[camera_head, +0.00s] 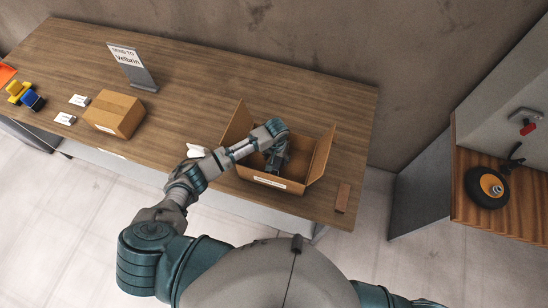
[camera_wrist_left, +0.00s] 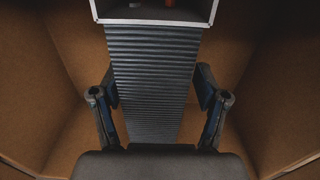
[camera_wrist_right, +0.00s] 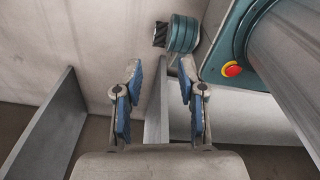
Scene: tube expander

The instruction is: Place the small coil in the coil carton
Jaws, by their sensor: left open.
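The open coil carton (camera_head: 322,158) stands near the right end of the wooden table, its flaps up and a white label on its front. My left gripper (camera_head: 274,163) is inside it, pointing down; the arm hides part of the interior. In the left wrist view the carton's brown walls surround the gripper (camera_wrist_left: 158,95). Its fingers are apart, on either side of a dark grey ribbed object (camera_wrist_left: 152,85), which may be the small coil; I cannot tell. My right gripper (camera_wrist_right: 161,85) is open and empty, away from the table.
A closed brown box (camera_head: 114,114), a sign stand (camera_head: 132,68) and small white cards stand at the left of the table. Yellow and blue items (camera_head: 25,95) lie at its far left.

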